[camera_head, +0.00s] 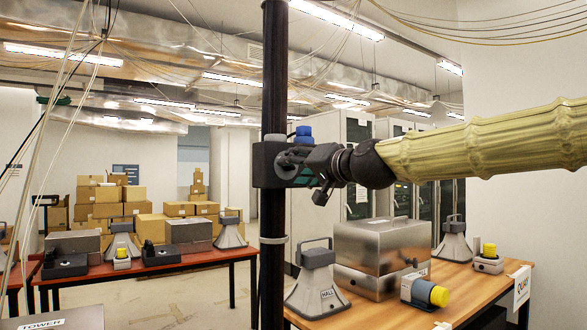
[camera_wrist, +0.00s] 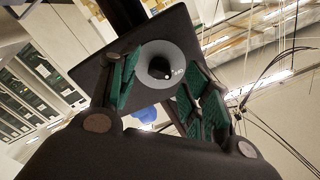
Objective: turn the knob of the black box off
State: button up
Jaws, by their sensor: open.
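The black box (camera_head: 264,163) is mounted on a black vertical pole, and its dark face fills the upper middle of the wrist view (camera_wrist: 100,66). Its knob (camera_wrist: 159,68) is a small black dial with a white mark, inside a round grey plate (camera_wrist: 152,48). My gripper (camera_head: 296,166) is at the box's right side in the head view. In the wrist view my gripper (camera_wrist: 158,76) is open, with one green-padded finger on each side of the knob. I cannot tell whether the fingers touch the box. In the head view my gripper hides the knob.
A blue part (camera_head: 304,132) shows just above my gripper. Another table (camera_head: 200,258) stands at the left.

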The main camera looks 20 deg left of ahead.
jog(key=v, duration=0.9)
jog(key=shift+s+d, duration=0.2)
jog(key=shift+d, duration=0.1)
